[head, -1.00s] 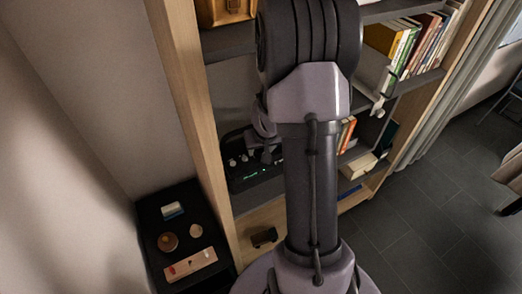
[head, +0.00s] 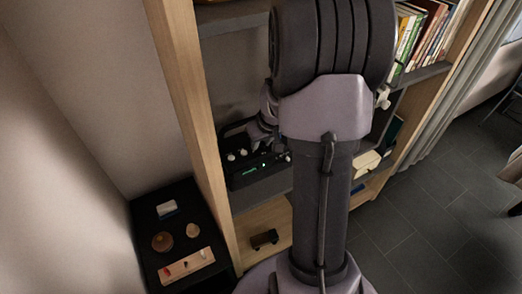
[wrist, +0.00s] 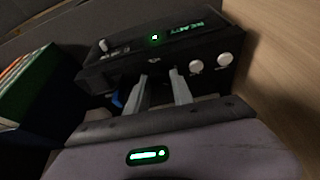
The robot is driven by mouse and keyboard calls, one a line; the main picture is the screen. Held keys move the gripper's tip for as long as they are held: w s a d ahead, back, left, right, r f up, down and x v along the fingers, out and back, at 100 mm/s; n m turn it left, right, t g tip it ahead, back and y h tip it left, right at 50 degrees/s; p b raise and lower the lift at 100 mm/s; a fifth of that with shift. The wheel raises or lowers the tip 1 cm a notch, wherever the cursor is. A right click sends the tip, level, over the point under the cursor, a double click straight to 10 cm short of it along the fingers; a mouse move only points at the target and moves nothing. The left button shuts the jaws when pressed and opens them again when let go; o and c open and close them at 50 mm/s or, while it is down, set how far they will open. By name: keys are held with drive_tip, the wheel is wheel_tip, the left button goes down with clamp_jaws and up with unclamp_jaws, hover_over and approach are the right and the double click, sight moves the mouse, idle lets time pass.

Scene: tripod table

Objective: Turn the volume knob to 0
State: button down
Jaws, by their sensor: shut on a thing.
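A black radio-like device (head: 243,179) stands on a shelf of the bookcase, left of my arm in the head view. In the wrist view the device (wrist: 120,65) shows upside down, with a green lit display (wrist: 203,28) and pale round knobs on its front, two at right (wrist: 210,63) and one at left (wrist: 103,45). My gripper (wrist: 158,80) has its two fingertips at the front panel, shut on a dark, small part between them, apparently the volume knob. That part is mostly hidden and I cannot read its marking or setting. In the head view my gripper (head: 262,140) is largely hidden.
The shelf upright (head: 190,110) is close left of the device. Books (wrist: 22,85) stand beside it in the wrist view. A low black table (head: 150,215) with small objects is at lower left. A toy truck (head: 264,239) sits on the bottom shelf. Open floor lies at right.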

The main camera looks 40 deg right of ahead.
drive_tip(key=shift+d+f+n+y+b, duration=0.15)
drive_tip(key=shift+n+y+b, duration=0.35)
drive_tip(key=shift+n, duration=1.3)
drive_tip(key=n+y, duration=0.1)
drive_tip(key=n, duration=0.3)
drive_tip(key=n+y, duration=0.1)
drive_tip(key=n, duration=0.1)
drive_tip(key=shift+w+d+r+y, duration=0.1)
drive_tip(key=shift+d+r+y, duration=0.1)
drive_tip(key=shift+d+y, duration=0.1)
drive_tip(key=shift+g, duration=0.3)
drive_tip(key=c, duration=1.1)
unclamp_jaws()
drive_tip(key=p+v, duration=0.3)
drive_tip(key=v, duration=0.4)
drive_tip(key=shift+r+p, duration=0.2)
drive_tip(key=shift+p, duration=0.15)
